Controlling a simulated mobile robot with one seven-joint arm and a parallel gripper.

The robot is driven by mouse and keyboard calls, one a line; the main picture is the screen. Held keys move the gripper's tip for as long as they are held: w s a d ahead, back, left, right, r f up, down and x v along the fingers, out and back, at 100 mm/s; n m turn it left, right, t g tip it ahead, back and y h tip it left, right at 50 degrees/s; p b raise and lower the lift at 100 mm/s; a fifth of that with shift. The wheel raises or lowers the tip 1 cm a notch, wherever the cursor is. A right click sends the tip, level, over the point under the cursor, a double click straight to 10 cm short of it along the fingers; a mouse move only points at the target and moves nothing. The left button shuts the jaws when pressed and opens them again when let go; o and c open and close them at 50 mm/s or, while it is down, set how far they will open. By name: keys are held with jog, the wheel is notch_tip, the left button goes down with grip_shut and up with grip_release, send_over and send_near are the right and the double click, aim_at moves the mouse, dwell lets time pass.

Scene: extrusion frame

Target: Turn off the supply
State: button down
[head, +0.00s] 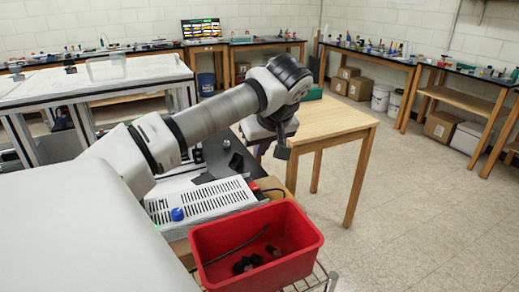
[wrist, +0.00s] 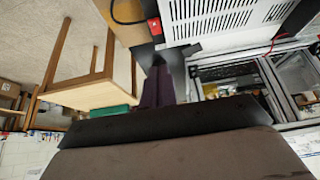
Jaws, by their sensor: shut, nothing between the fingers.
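The supply (head: 205,200) is a white box with slotted vents, lying on the bench behind the red bin. A blue knob (head: 177,214) is on its near left face. A small red part (head: 254,187), which looks like a switch, is at its right end by a black cable. In the wrist view the supply's vented top (wrist: 215,22) is at the top, with the red switch (wrist: 155,27) at its left end. The switch position is too small to tell. My gripper (head: 282,152) is shut and empty, above and beyond the supply, apart from it.
A red bin (head: 305,240) with small dark pieces and a cable stands in front of the supply. A wooden table (head: 335,120) with a green item is behind my gripper. A white-topped bench (head: 130,72) is at the left.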

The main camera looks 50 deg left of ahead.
jog(key=b, duration=0.5)
send_over(252, 184)
jog(key=d, duration=0.2)
jog(key=f, duration=0.9)
jog(key=shift+s+d+f, duration=0.15)
jog(key=shift+s+f, duration=0.2)
jog(key=shift+f, duration=0.05)
jog(key=shift+s+d+f+b, duration=0.15)
jog(key=shift+d+f+b, duration=0.2)
jog(key=shift+f+b, duration=0.4)
jog(key=shift+d+f, duration=0.1)
jog(key=shift+f, duration=0.35)
jog(key=shift+d+r, duration=0.1)
jog(key=shift+r, duration=0.05)
jog(key=shift+w+a+r+p, duration=0.2)
jog(key=shift+a+r+p, duration=0.1)
jog(key=shift+a, duration=0.45)
jog(key=shift+r, duration=0.15)
